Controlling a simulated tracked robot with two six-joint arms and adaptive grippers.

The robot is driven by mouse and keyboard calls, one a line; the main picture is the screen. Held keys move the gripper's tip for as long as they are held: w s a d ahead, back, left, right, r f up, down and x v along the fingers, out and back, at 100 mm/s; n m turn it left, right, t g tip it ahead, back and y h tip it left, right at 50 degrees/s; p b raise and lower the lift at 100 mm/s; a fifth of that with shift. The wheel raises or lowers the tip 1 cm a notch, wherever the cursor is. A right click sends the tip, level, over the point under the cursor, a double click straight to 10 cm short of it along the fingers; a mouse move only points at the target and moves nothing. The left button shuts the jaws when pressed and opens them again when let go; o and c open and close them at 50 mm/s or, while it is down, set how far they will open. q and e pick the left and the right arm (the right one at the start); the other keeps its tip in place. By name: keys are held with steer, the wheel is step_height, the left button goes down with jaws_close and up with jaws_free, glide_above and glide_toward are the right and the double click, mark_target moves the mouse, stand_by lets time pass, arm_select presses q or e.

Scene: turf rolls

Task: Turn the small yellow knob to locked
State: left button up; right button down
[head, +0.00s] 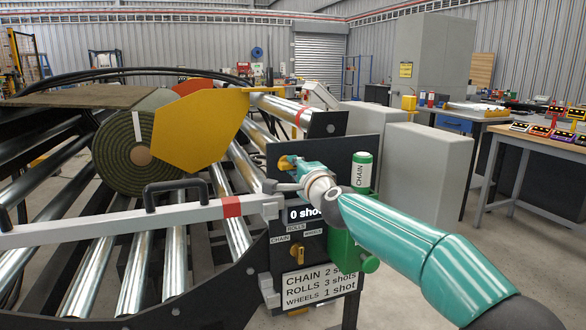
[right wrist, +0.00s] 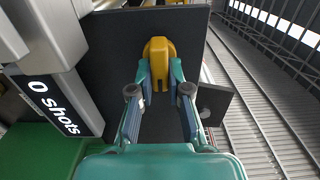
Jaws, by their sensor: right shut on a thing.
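A small yellow knob (right wrist: 160,50) sits on a dark upright panel (right wrist: 112,58); its narrow part points toward my right gripper (right wrist: 160,82). The gripper's two teal fingers are shut on the knob from both sides in the right wrist view. In the head view the knob (head: 284,162) shows at the panel's left part, partly hidden by the right gripper (head: 291,173). No locked or unlocked marking can be read by it. My left gripper is not in view.
A second yellow knob (head: 298,254) is on the control box below, near ROLLS, CHAIN and WHEELS labels. A display (head: 305,214) reads "0 shots". A green CHAIN canister (head: 362,169) stands close right of the gripper. A long white bar (head: 120,224) lies left.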

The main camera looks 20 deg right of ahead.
steer(key=shift+d+f, duration=0.15)
steer(key=shift+f, duration=0.2)
steer(key=c, duration=1.1)
jaws_free()
steer(key=shift+r, duration=0.15)
steer(key=s, duration=1.2)
steer(key=shift+d, duration=0.2)
